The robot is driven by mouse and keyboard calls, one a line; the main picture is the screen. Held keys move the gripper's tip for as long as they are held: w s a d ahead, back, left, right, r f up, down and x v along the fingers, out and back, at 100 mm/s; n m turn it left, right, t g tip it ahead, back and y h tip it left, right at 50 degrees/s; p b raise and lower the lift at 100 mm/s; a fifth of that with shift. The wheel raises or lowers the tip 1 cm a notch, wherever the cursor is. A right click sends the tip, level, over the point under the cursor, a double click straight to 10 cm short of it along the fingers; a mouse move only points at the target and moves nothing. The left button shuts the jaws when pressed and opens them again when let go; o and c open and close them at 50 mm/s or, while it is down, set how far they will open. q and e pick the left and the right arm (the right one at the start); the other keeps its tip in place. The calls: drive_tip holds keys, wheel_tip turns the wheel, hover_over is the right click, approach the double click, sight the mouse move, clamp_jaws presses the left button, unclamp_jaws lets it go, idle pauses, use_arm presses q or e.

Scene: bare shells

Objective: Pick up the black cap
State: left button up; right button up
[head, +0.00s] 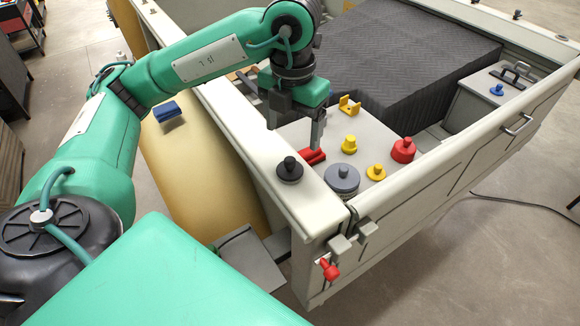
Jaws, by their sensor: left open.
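The black cap (289,170), a round disc with a small knob on top, sits on the pale rim at the near left corner of the box-like shell. My left gripper (295,136) points down just beyond the black cap and above it in the picture. Its two fingers are apart, with nothing seen between them. The cap is in full view, and I see no finger touching it. My right gripper is not in view.
A red piece (312,157) lies close by the right finger. A grey cap (341,180), yellow knobs (349,145) and a red knob (403,150) stand to the right. A dark ribbed block (400,70) fills the shell behind. A blue block (168,111) lies on the tan surface at left.

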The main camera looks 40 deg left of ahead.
sight(290, 159)
use_arm(q)
wheel_tip(290, 159, down, 3)
drive_tip(key=shift+w+a+f, duration=0.1)
drive_tip(key=shift+w, duration=0.05)
drive_tip(key=shift+f+p, duration=0.3)
drive_tip(key=shift+f, duration=0.5)
drive_tip(key=shift+a+f+p, duration=0.1)
drive_tip(key=shift+f+p, duration=0.25)
drive_tip(key=shift+f, duration=0.05)
drive_tip(key=f, duration=0.1)
drive_tip(key=f+p, duration=0.2)
drive_tip(key=f, duration=0.1)
drive_tip(key=shift+a, duration=0.3)
drive_tip(key=shift+w+f, duration=0.15)
drive_tip(key=shift+f, duration=0.15)
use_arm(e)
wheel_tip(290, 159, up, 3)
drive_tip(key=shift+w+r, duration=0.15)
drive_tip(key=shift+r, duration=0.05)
use_arm(q)
drive_tip(key=shift+c, duration=0.5)
